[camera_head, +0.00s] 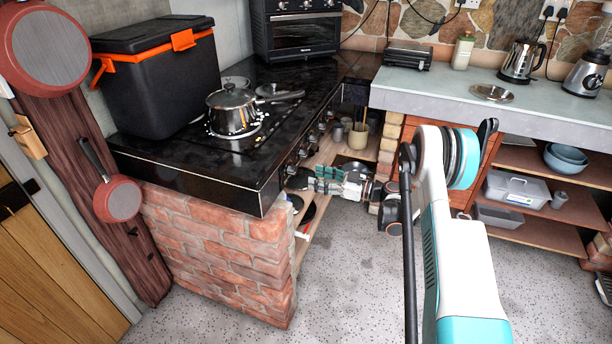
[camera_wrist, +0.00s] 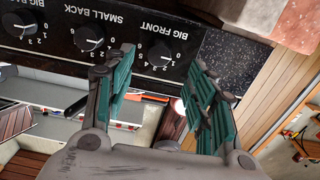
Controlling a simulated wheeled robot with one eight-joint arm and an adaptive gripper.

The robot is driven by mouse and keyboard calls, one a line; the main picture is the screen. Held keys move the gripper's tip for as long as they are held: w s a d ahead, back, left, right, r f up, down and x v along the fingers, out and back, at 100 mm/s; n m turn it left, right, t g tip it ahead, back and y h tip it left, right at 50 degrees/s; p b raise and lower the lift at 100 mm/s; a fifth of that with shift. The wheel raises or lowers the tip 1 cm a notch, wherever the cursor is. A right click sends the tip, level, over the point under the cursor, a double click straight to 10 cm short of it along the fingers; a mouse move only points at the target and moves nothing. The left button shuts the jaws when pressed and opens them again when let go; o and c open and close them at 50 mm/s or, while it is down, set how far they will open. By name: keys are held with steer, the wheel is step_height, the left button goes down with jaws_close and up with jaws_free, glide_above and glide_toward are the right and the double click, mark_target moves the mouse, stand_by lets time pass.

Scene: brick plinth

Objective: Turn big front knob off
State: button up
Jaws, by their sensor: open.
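The big front knob (camera_wrist: 162,55) is a dark round knob on the black stove panel, under upside-down "BIG FRONT" lettering in the wrist view. A pale mark shows on it, but its exact setting is too small to read. My gripper (camera_wrist: 162,62) is open, its teal fingers on either side of the knob in that view. I cannot tell whether they touch it. In the head view my gripper (camera_head: 326,182) is beside the stove front, low and right of the black cooktop (camera_head: 190,165). The big front knob cannot be made out there.
The small back knob (camera_wrist: 90,38) and another knob (camera_wrist: 18,24) sit along the same panel. A steel pot (camera_head: 232,112) and a black cooler box (camera_head: 160,75) stand on the cooktop. A brick plinth (camera_head: 215,245) supports its near end. Speckled floor in front is clear.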

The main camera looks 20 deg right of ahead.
steer(key=shift+v, duration=2.3)
